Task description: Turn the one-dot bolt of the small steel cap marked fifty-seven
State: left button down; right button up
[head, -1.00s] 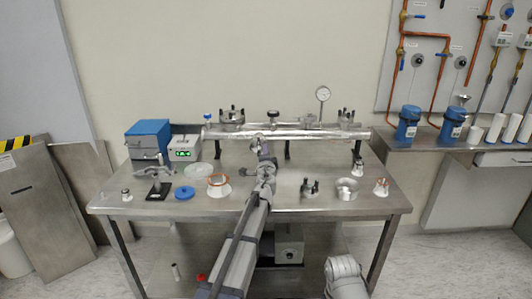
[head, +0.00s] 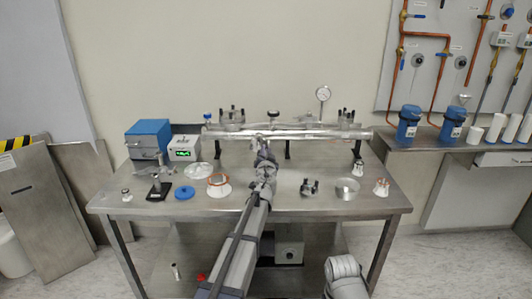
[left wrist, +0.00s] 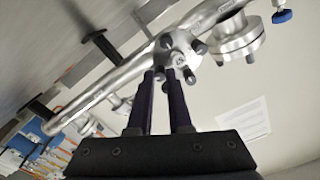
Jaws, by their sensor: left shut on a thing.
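The small steel cap (left wrist: 181,57) sits on the side of the long steel tube (left wrist: 117,85) in the left wrist view, with several dark-ended bolts around it. In the head view it is a small shape (head: 258,138) on the tube's front. My left gripper (head: 262,148) reaches up to it from the front. In the left wrist view the fingertips (left wrist: 162,73) are close together at the cap's lower edge, shut on a bolt there. The bolt is mostly hidden between the tips. Its dots and the cap's number are too small to read. My right gripper is out of view.
The steel table (head: 285,204) holds a blue lidded ring (head: 184,192), an orange-rimmed white part (head: 219,186), a dark-pronged fitting (head: 309,187) and a steel bowl (head: 346,188). A larger bolted flange (left wrist: 240,40) stands on the tube near the cap.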

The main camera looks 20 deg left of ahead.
pick_arm(q)
jog(key=shift+w+n, duration=0.1)
jog(key=shift+n, duration=0.5)
jog(key=c, duration=0.8)
grip_release()
jog(key=shift+c, duration=0.2)
jog(key=v, duration=0.8)
